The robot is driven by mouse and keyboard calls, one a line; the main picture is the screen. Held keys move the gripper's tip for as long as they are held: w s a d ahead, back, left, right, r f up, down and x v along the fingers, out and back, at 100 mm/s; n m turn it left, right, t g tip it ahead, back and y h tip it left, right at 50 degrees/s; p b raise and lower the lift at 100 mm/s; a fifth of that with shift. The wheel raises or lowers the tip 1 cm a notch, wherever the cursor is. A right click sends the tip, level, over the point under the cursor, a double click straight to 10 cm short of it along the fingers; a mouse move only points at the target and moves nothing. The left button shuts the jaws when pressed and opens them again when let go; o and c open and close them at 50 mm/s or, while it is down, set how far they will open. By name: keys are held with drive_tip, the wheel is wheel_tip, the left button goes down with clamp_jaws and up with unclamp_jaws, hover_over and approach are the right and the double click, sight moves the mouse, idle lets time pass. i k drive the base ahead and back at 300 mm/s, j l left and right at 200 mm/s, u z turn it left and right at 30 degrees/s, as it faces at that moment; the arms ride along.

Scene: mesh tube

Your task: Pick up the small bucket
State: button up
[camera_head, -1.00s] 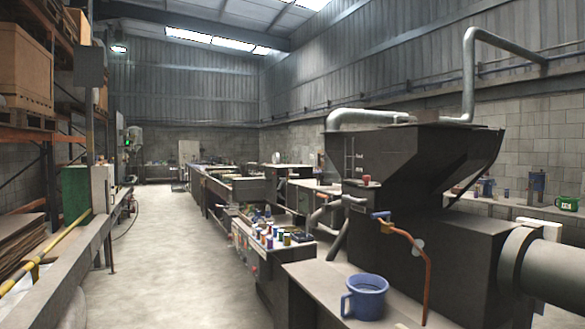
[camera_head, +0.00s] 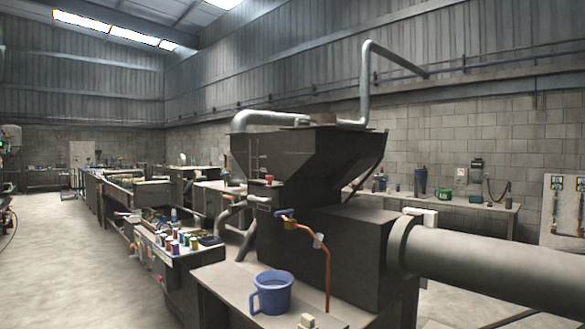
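A small blue bucket (camera_head: 273,293) with a side handle stands upright on the grey bench top (camera_head: 222,284) in front of the dark hopper machine. Its handle is on its left side. It looks mug-shaped and its open top faces up. My gripper is not in view, and nothing is seen touching the bucket.
The hopper machine (camera_head: 318,165) and its thick pipe (camera_head: 490,270) stand behind and right of the bucket. A copper pipe (camera_head: 327,270) rises close to its right. A small pale block (camera_head: 308,321) lies at the front. Open floor (camera_head: 60,270) is at the left.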

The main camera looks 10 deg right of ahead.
sight(273, 291)
drive_tip(key=i+j, duration=0.25)
drive_tip(key=i, duration=0.15)
drive_tip(key=i+j, duration=0.25)
drive_tip(key=i, duration=0.2)
drive_tip(key=i+j, duration=0.25)
drive_tip(key=i, duration=0.15)
drive_tip(key=i+j, duration=0.25)
drive_tip(key=i, duration=0.2)
